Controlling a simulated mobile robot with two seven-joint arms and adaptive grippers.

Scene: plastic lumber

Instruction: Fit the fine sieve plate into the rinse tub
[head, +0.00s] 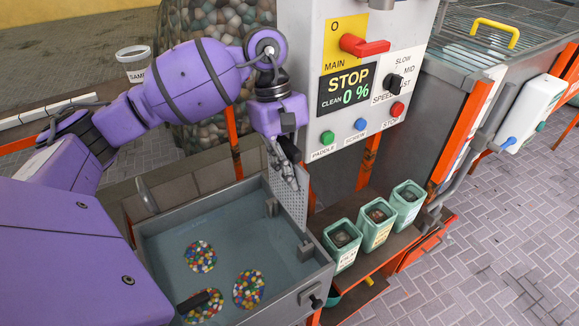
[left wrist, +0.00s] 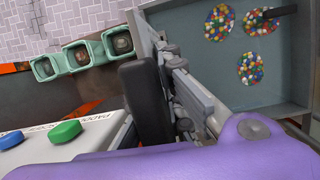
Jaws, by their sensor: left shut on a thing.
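My left gripper (head: 284,168) is shut on the upper edge of a grey perforated sieve plate (head: 289,203). The plate hangs roughly upright over the right wall of the rinse tub (head: 325,268). Two grey brackets stand at that wall, a rear one (head: 271,207) and a front one (head: 305,252); the plate's lower part lies between them in the picture. I cannot tell whether it touches them. In the left wrist view the gripper's black finger (left wrist: 147,103) partly hides the plate, beside the tub (left wrist: 157,15). My right gripper is not in view.
Several piles of coloured pellets (head: 249,289) lie in the tub's water, with a dark bar (head: 194,300) over one. Three green bins (head: 376,222) stand right of the tub. The control panel (head: 345,95) rises close behind the gripper.

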